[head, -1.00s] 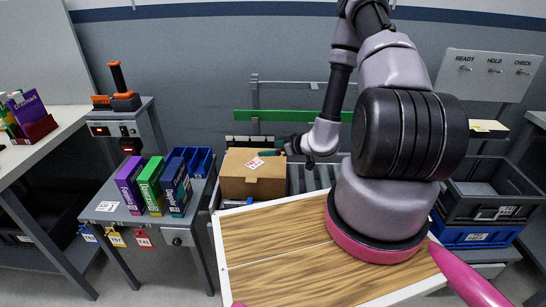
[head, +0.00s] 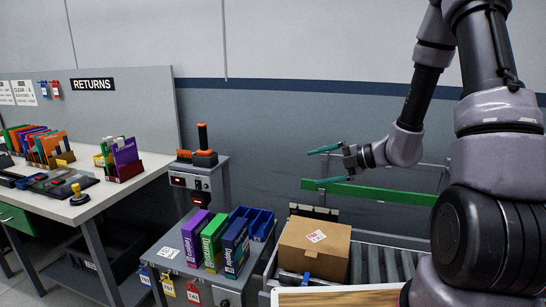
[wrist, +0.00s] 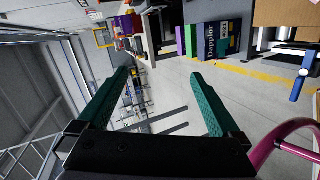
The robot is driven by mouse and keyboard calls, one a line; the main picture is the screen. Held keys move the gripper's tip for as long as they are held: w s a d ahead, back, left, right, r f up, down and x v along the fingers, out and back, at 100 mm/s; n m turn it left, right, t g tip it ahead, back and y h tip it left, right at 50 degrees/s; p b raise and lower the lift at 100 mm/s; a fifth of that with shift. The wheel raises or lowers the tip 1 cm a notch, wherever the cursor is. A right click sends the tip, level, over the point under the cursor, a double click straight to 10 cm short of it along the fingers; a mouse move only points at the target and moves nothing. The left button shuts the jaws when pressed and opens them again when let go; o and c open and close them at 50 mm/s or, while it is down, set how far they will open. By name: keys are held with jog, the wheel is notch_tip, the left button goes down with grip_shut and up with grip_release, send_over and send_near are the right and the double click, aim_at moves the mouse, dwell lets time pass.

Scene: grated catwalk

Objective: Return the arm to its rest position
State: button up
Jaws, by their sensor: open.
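My gripper (head: 326,167) is open, its two green fingers spread apart with nothing between them. In the head view it is raised above and behind the cardboard box, in front of the grey wall, pointing left. In the wrist view the open fingers (wrist: 165,88) frame empty floor and distant background. My arm comes in from the right side of the head view, bent at the elbow.
A cardboard box (head: 313,249) with a red-and-white label sits on a roller conveyor (head: 385,262). Purple, green and dark blue boxed books (head: 212,240) stand on a grey cart with a blue bin (head: 258,219). A green rail (head: 375,193) runs behind. A returns desk (head: 85,207) is left.

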jog(key=s+r+n+g+h, duration=0.4)
jog(key=s+r+n, duration=0.95)
jog(key=n, duration=0.95)
jog(key=s+d+r+n+t+h, duration=0.5)
jog(key=d+r+n, duration=0.4)
jog(key=n, duration=0.7)
jog(key=shift+s+d+r+h, duration=0.4)
jog(key=shift+s+h, duration=0.2)
jog(key=shift+s, duration=0.45)
